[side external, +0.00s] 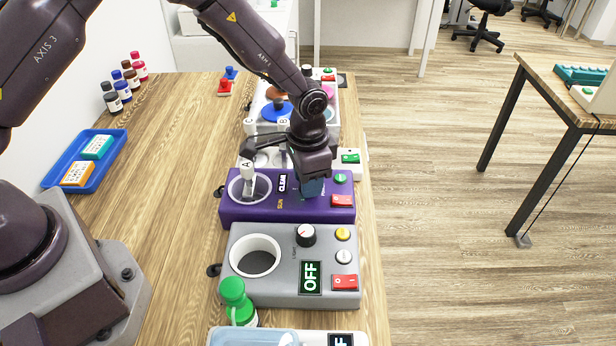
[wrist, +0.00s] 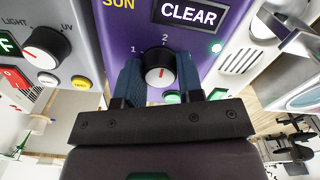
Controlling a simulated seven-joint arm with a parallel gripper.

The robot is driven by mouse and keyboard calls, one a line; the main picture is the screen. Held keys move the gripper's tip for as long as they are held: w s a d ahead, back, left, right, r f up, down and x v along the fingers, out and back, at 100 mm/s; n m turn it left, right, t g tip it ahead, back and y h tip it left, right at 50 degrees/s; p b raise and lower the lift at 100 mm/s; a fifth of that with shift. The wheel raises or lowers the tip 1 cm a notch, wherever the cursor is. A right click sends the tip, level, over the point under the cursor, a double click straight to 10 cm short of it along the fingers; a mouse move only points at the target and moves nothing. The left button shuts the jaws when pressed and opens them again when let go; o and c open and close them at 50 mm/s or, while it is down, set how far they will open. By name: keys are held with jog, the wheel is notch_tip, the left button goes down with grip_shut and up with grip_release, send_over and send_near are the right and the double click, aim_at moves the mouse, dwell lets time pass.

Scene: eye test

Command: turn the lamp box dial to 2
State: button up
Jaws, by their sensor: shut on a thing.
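A purple box (side external: 240,211) with a lit CLEAR display (wrist: 188,12) and the word SUN stands mid-bench; I cannot read a lamp label on it. Its black dial (wrist: 153,70) has a white cap with a red mark, and the figures 1 and 2 are printed around it. The red mark stands about upright in the wrist view, roughly in line with 2. My gripper (wrist: 158,85) is shut on this dial, one blue finger on each side. In the side view my gripper (side external: 311,188) hides the dial.
A grey box (side external: 240,290) with an OFF display and its own dial (side external: 306,235) stands just in front. A beaker with a rod labelled A (side external: 246,165) stands in the purple box's left well. A blue tray (side external: 58,175) and several bottles lie left. Bare bench lies left of the boxes.

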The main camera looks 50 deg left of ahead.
aim_at(298, 194)
dwell(0.4)
jog(key=o, duration=0.9)
jog(key=shift+r, duration=0.1)
notch_tip(298, 194, up, 13)
jog(key=shift+f, duration=0.1)
jog(key=s+a+r+n+t, duration=0.1)
jog(key=s+a+r+t, duration=0.1)
jog(key=s+r, duration=0.3)
jog(key=s+a+r+n+t, duration=0.1)
jog(key=s+a+r, duration=0.3)
jog(key=s, duration=0.6)
jog(key=s+a+r+n+t, duration=0.2)
jog(key=s+a+r, duration=0.1)
jog(key=s+r, duration=0.3)
jog(key=shift+s+a+r+n+t, duration=0.15)
jog(key=shift+s+a+n, duration=0.05)
jog(key=shift+s, duration=0.45)
jog(key=shift+s+a+r+n+t, duration=0.15)
jog(key=shift+s+a+n, duration=0.05)
jog(key=shift+s, duration=0.4)
